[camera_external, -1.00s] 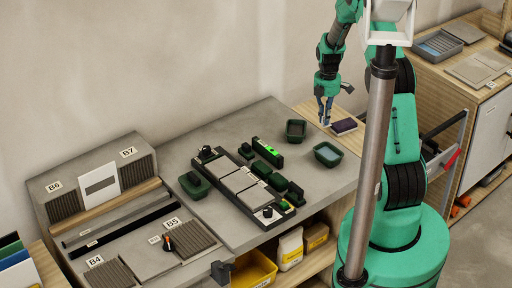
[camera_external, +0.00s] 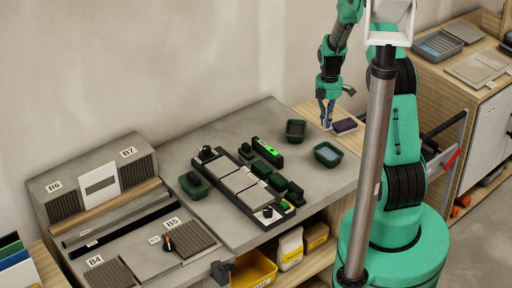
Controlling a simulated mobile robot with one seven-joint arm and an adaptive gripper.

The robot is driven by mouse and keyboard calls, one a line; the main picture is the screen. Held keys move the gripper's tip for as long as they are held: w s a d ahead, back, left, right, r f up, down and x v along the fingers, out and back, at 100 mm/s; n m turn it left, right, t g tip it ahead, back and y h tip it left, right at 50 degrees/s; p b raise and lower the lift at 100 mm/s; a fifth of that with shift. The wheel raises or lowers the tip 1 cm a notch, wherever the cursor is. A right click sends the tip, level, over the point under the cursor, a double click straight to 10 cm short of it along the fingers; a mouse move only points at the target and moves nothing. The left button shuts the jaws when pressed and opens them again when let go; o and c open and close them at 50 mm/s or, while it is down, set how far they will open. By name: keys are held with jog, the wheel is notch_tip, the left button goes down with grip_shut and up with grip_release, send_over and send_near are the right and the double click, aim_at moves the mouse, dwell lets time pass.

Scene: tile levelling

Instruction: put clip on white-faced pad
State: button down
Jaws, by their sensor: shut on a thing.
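My gripper (camera_external: 326,122) points down over the wooden board (camera_external: 313,112) at the back right of the bench. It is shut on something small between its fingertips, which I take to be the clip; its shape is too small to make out. A pale patch shows right at the fingertips, possibly the white-faced pad, mostly hidden by the fingers. I cannot tell whether the fingertips touch it. A dark purple block (camera_external: 344,126) lies just right of the fingertips.
Two dark green bins, one empty-looking (camera_external: 295,130) and one with a bluish inside (camera_external: 327,153), stand close in front. A black frame with pale tiles (camera_external: 239,181) and a green level (camera_external: 267,146) lie mid-bench. Bare grey bench (camera_external: 325,190) is free at the right front.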

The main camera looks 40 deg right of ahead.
jog(key=s+r+n+p, duration=0.2)
jog(key=s+r+p, duration=0.1)
jog(key=s, duration=1)
jog(key=shift+s+d+r+n+p, duration=0.2)
jog(key=shift+n+p, duration=0.2)
jog(key=shift+p, duration=0.2)
jog(key=shift+w, duration=0.2)
jog(key=p, duration=0.2)
send_over(342, 123)
jog(key=shift+w+d+f, duration=0.15)
jog(key=shift+f, duration=0.6)
jog(key=shift+f, duration=1.75)
